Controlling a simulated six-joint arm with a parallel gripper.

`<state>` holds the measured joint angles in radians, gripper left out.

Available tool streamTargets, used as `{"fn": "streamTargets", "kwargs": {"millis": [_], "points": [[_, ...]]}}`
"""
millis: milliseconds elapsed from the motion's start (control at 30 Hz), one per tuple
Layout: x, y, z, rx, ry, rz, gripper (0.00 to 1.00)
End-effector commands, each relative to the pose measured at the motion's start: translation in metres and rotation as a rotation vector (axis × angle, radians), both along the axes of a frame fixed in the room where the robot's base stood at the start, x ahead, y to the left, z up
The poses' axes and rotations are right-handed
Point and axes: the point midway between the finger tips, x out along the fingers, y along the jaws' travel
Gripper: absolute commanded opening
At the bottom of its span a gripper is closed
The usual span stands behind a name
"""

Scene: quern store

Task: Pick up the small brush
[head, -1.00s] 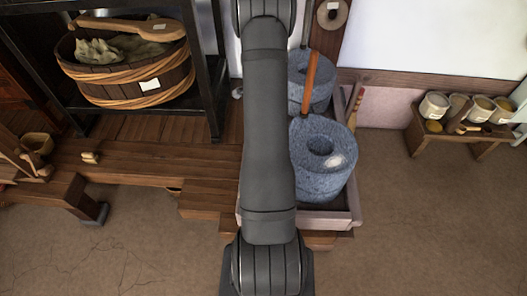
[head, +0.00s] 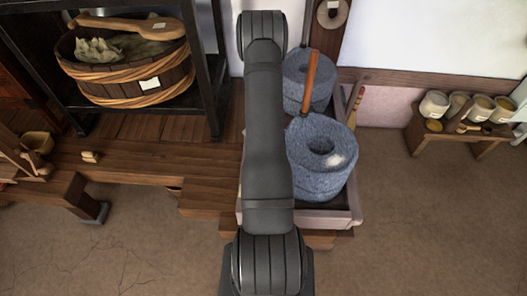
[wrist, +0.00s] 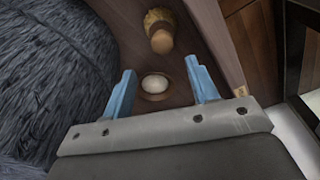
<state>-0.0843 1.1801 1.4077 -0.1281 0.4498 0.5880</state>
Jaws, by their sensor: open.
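The small brush (wrist: 160,30) shows near the top of the wrist view, with pale yellow bristles and a rounded wooden end. It lies on a dark brown surface beside the grey millstone. My gripper (wrist: 160,68) has two blue fingers spread apart with nothing held. The brush lies beyond the fingertips, roughly in line with the gap between them. A small round wooden piece with a white top (wrist: 155,84) shows between the fingers. In the head view my arm covers the gripper, and I cannot make out the brush.
The rough grey millstone (wrist: 50,70) fills the left of the wrist view, close to the left finger. In the head view a blue-grey quern (head: 322,160) with an upright wooden handle (head: 310,80) stands in a pale-rimmed tray (head: 335,222). A low bench (head: 455,137) with several pots stands right.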

Motion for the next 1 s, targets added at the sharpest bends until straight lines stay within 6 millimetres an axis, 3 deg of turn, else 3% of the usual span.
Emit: {"fn": "streamTargets", "kwargs": {"millis": [100,433,700,1000], "points": [[0.002,-0.001,-0.018,0.000,0.000,-0.001,0.54],[0.004,0.000,-0.040,0.001,0.001,-0.002,0.54],[0.006,0.002,-0.075,0.000,0.000,-0.002,0.54],[0.008,0.002,-0.084,0.001,-0.001,-0.002,0.54]]}}
